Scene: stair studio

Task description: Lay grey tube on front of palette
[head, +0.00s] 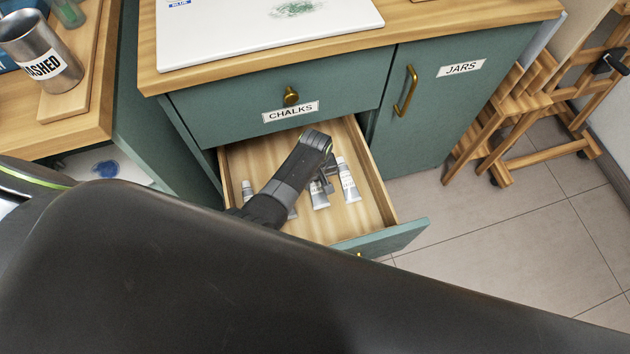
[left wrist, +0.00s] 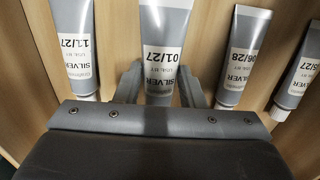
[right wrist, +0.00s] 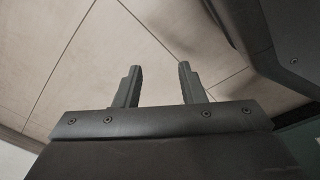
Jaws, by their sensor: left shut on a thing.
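Several grey-silver tubes with white labels lie in the open wooden drawer. My left gripper (head: 326,182) reaches down into the drawer. In the left wrist view its two fingers (left wrist: 160,88) are shut on the middle grey tube (left wrist: 166,45), labelled SILVER 01/27. The held tube shows in the head view (head: 319,197). Another tube (head: 348,182) lies to its right. In the left wrist view tubes marked 06/28 (left wrist: 243,55) and 13/27 (left wrist: 75,45) flank it. A white slab with a green smear (head: 265,35), seemingly the palette, lies on the countertop. My right gripper (right wrist: 157,85) is open and empty above floor tiles.
The drawer (head: 383,239) is pulled out under a closed CHALKS drawer (head: 245,103). A JARS door (head: 450,95) is closed at its right. A metal cup (head: 40,50) stands on the left counter. A wooden easel (head: 520,120) stands at right. Floor (head: 500,225) is clear.

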